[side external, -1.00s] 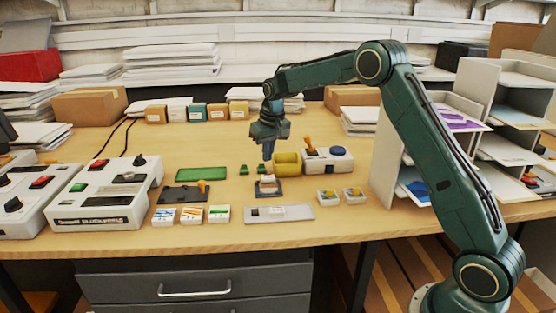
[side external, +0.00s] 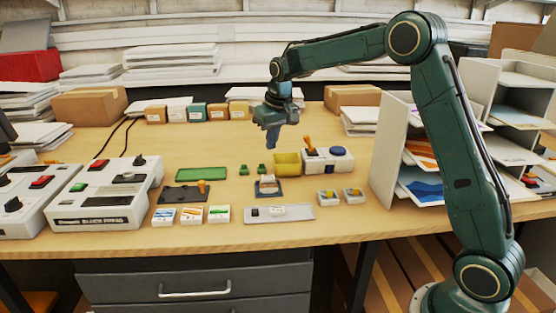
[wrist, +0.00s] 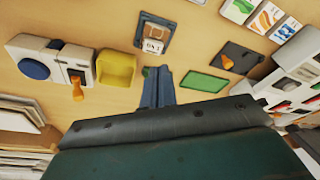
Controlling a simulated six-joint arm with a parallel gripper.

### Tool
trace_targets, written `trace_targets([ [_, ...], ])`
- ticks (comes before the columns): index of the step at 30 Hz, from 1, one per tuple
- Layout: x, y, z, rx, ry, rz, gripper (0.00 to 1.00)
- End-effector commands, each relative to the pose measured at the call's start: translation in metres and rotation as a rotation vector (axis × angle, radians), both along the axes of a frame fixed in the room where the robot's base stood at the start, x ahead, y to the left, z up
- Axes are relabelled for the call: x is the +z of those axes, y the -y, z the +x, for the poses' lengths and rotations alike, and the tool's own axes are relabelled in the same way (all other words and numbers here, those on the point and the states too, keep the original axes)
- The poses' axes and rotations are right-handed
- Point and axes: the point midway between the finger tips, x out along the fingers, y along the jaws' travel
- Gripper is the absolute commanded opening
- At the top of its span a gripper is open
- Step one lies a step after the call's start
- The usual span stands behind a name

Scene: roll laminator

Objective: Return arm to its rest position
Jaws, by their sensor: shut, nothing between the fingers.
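My gripper (side external: 272,140) hangs over the middle of the table, fingers pointing down, shut and empty. It is above the bench near the yellow bin (side external: 287,163), touching nothing that I can see. In the wrist view, my gripper's closed fingers (wrist: 157,75) point toward the tabletop between the yellow bin (wrist: 116,67) and the green tray (wrist: 204,81). My arm rises from its base at the lower right and bends over the table.
The grey paper sorter (side external: 396,150) stands close beside my arm. Two white machines (side external: 105,193) sit at the left. Small boxes (side external: 190,215), a stamp on a dark pad (side external: 268,188) and a white unit with an orange lever (side external: 328,158) occupy the table. Free tabletop (side external: 330,120) shows behind.

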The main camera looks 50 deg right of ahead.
Motion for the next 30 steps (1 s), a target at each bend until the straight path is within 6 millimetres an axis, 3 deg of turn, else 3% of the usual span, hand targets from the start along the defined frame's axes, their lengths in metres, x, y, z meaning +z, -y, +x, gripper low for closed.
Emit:
trace_targets([
  [6,0.04,-0.023,-0.042,0.031,0.036,-0.007,0.0],
  [15,0.076,-0.05,-0.105,0.072,0.081,-0.014,0.0],
  [30,0.098,-0.086,-0.219,0.139,0.155,-0.024,0.0],
])
